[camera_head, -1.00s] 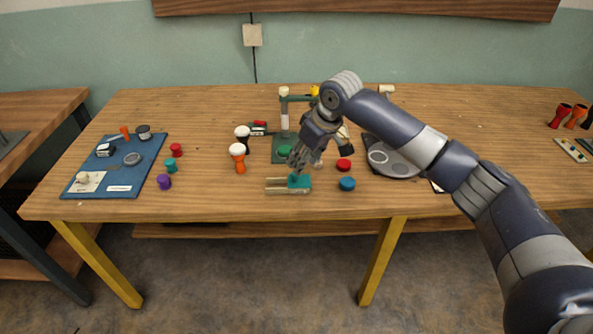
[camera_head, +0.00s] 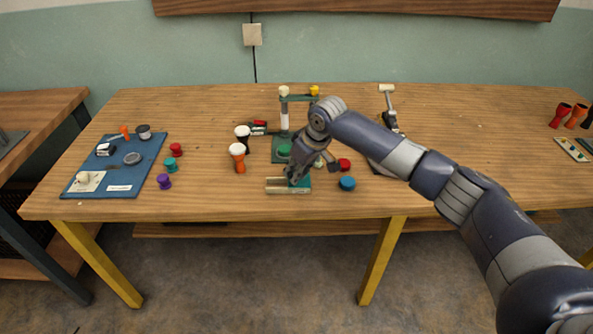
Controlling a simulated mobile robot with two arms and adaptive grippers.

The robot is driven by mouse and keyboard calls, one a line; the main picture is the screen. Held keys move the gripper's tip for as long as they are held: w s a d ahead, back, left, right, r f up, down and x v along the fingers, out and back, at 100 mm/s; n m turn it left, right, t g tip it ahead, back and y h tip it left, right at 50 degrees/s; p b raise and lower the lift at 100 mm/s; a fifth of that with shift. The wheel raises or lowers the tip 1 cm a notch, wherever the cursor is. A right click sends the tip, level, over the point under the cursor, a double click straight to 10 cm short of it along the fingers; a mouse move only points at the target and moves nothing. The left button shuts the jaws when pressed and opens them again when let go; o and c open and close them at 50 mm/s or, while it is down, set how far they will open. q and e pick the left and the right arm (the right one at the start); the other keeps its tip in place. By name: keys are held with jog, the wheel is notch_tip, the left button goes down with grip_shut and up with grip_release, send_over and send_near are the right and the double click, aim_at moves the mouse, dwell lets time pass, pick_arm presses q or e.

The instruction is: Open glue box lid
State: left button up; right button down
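A small, low pale box with a teal part at its right end lies near the table's front edge; it looks like the glue box (camera_head: 274,187). The teal part (camera_head: 305,185) looks like its lid, but its exact position is partly hidden by my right gripper. My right gripper (camera_head: 292,178) reaches down from the upper right, with its fingertips at or just over the teal part. The fingers are too small and dark to tell whether they are open, shut or touching. My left gripper is not in view.
A green press stand (camera_head: 283,156) stands just behind the box. Red (camera_head: 344,165) and blue (camera_head: 347,183) round pieces lie to its right. White-topped goblet drums (camera_head: 238,158) stand to the left. A blue mat (camera_head: 118,180) with small parts lies farther left.

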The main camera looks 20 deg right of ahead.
jog(key=a+p, duration=0.1)
jog(key=a, duration=0.1)
jog(key=w+a+p, duration=0.1)
jog(key=a, duration=0.2)
jog(key=shift+w+r+p, duration=0.1)
jog(key=shift+w+p, duration=0.1)
jog(key=shift+p, duration=0.1)
jog(key=shift+w+a, duration=0.15)
jog(key=shift+a, duration=0.3)
jog(key=c, duration=1.5)
grip_release()
jog(key=shift+d, duration=0.1)
jog(key=v, duration=1.1)
jog(key=shift+s+r, duration=0.25)
jog(key=shift+r, duration=0.1)
